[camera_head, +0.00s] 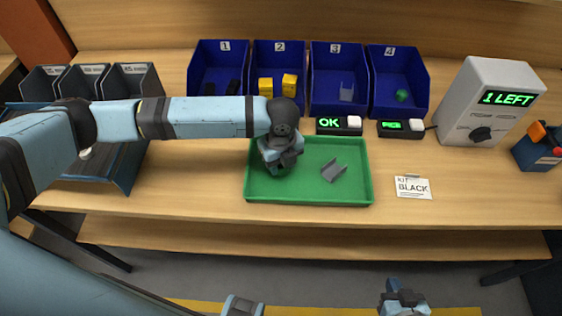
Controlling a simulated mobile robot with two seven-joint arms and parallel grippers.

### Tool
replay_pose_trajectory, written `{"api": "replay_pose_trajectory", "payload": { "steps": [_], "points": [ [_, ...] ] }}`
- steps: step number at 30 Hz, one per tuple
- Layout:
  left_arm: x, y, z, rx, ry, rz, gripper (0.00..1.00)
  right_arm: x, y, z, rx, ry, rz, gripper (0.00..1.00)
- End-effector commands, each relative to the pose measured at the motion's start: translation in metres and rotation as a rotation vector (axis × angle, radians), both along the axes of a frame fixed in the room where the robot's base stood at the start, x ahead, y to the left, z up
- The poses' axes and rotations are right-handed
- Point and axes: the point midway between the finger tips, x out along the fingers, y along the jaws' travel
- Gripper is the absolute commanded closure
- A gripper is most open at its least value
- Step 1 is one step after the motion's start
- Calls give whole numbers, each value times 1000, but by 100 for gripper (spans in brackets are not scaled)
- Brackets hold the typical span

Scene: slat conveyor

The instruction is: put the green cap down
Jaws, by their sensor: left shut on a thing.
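My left gripper (281,165) points down over the left part of the green tray (310,198). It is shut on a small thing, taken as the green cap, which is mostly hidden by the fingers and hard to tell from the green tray. I cannot tell whether it touches the tray floor. A grey bracket-like part (334,171) lies in the tray to the right of the gripper. My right gripper (403,299) is at the bottom edge, away from the table, and its jaw opening is unclear.
Blue bins numbered 1 to 4 stand behind the tray; bin 4 (399,112) holds a green piece (402,95). An "OK" display (329,125), a "KIT BLACK" card (413,187) and a box reading "1 LEFT" (490,105) are nearby. The tray's right half has free room.

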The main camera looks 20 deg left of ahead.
Motion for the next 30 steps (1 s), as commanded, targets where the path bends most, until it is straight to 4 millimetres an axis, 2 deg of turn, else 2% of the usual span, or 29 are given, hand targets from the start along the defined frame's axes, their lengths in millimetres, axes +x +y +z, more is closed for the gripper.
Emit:
{"api": "replay_pose_trajectory", "payload": {
  "steps": [12,13,15,16,26,30],
  "points": [
    [0,0,-8,-1,-2,0,84,-1,-1,-1,-1,3,-1,100],
    [0,0,-8,-1,-2,0,57,-1,-1,-1,-1,3,-1,100],
    [0,0,-8,-1,-2,0,41,0,-1,-1,-1,3,-1,100],
    [1,0,-8,-1,-2,0,36,0,-1,-1,-1,2,-1,100],
    [1,0,-5,-1,-3,0,36,1,-1,1,0,-3,-2,100],
    [1,0,13,-2,-4,-1,36,1,-1,0,-1,-2,-2,100]
  ]
}}
